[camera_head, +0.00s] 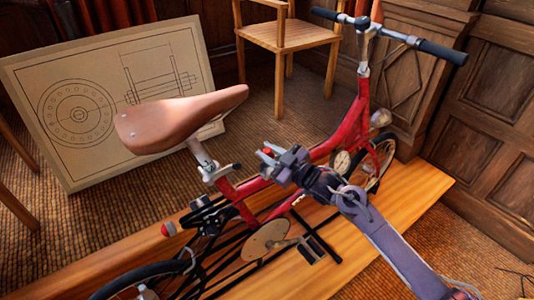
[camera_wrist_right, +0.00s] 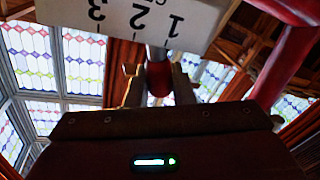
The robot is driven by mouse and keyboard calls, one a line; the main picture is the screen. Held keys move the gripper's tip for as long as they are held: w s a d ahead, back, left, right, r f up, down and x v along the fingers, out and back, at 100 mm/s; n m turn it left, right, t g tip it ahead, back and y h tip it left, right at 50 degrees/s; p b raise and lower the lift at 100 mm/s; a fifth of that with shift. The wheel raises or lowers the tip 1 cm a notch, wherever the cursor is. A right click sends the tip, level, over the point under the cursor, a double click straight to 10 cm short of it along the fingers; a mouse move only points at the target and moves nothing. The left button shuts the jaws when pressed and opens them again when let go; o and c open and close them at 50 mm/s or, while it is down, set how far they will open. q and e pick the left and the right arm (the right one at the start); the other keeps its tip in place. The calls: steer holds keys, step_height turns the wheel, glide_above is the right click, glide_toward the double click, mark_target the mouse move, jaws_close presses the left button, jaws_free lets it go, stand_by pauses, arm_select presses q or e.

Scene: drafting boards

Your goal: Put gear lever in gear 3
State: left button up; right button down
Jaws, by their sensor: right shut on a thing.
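A red bicycle (camera_head: 350,130) stands on a wooden platform. My right gripper (camera_head: 272,155) is at the middle of its frame, reaching in from the lower right. In the right wrist view, my right gripper (camera_wrist_right: 159,84) is shut on the dark red knob of the gear lever (camera_wrist_right: 157,54), with one finger on each side. Above it is the pale gear plate (camera_wrist_right: 125,20), with 3, 2 and 1 shown upside down from left to right. The lever's shaft meets the plate's lower edge near 2, toward 1; its exact slot is hidden. My left gripper is not in view.
The brown saddle (camera_head: 180,117) is left of my right gripper, and the handlebar (camera_head: 390,35) is at the upper right. The crank and chain disc (camera_head: 264,241) are below. A drawing board (camera_head: 80,110) and a wooden chair (camera_head: 290,36) stand behind.

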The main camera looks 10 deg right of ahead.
steer(key=m, duration=0.1)
steer(key=d, duration=0.1)
steer(key=m, duration=0.1)
steer(key=shift+w+d+r+m+t+p, duration=0.3)
steer(key=shift+w+d+r+p, duration=0.05)
steer(key=shift+d, duration=0.05)
steer(key=d+m, duration=0.2)
steer(key=shift+w+m+t, duration=0.3)
steer(key=shift+w+m, duration=0.1)
steer(key=d+m, duration=0.1)
steer(key=m, duration=0.1)
steer(key=shift+w+d+f+m+t, duration=0.15)
steer(key=shift+w+d+m+t, duration=0.15)
steer(key=shift+w+d+m, duration=0.1)
steer(key=shift+w+d+f+m+t, duration=0.2)
steer(key=shift+d+m, duration=0.2)
steer(key=shift+m, duration=0.3)
steer(key=shift+w+d+f+m+t, duration=0.15)
steer(key=shift+d+m, duration=0.2)
steer(key=shift+m, duration=0.35)
steer(key=shift+h, duration=0.3)
steer(key=c, duration=1.3)
jaws_free()
